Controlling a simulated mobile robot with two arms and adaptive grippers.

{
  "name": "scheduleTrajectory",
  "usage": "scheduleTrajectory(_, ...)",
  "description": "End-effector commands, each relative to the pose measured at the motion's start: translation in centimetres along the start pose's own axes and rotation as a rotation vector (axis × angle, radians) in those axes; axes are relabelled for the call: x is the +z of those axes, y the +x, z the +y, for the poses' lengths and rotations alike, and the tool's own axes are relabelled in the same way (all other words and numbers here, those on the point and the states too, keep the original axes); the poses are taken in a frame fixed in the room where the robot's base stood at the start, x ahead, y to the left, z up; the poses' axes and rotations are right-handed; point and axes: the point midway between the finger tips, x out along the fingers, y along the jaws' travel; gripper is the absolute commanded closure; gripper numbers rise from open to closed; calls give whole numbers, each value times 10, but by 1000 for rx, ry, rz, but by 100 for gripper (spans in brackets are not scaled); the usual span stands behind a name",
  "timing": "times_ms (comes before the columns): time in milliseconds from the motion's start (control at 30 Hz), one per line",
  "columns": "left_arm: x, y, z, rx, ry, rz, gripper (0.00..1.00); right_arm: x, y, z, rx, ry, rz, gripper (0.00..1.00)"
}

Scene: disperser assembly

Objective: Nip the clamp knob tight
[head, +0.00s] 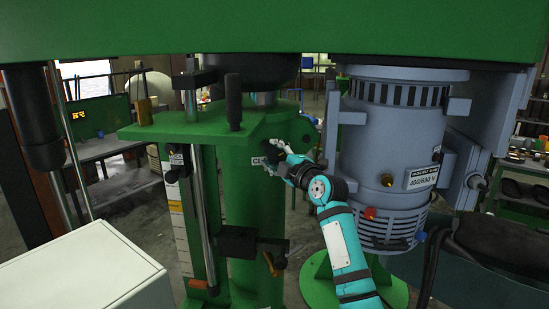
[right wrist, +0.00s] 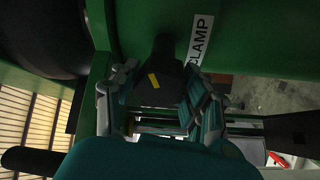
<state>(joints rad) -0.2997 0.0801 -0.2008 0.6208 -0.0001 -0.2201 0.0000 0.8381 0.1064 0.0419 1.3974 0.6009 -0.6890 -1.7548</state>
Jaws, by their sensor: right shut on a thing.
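The clamp knob (right wrist: 160,78) is black with a yellow mark on its face and sits on the green column (head: 255,205) beside a white CLAMP label (right wrist: 201,40). My right gripper (head: 280,152) reaches the column from the lower right in the head view. In the right wrist view its fingers (right wrist: 160,98) lie on both sides of the knob, shut on it. In the head view the fingers hide most of the knob. My left gripper is not in view.
A grey-blue motor (head: 390,150) stands just right of my right forearm. A green bracket (head: 190,128) with an upright black handle (head: 233,100) juts out left of the knob. A black block (head: 240,243) sits lower on the column. A white box (head: 85,270) fills the lower left.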

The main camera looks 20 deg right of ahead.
Motion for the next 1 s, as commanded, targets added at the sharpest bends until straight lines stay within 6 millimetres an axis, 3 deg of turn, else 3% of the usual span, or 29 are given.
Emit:
scheduleTrajectory(500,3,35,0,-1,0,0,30,1,0,-4,91,422,-1,86)
scheduleTrajectory(1000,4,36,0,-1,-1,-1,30,0,0,-2,192,890,-2,86)
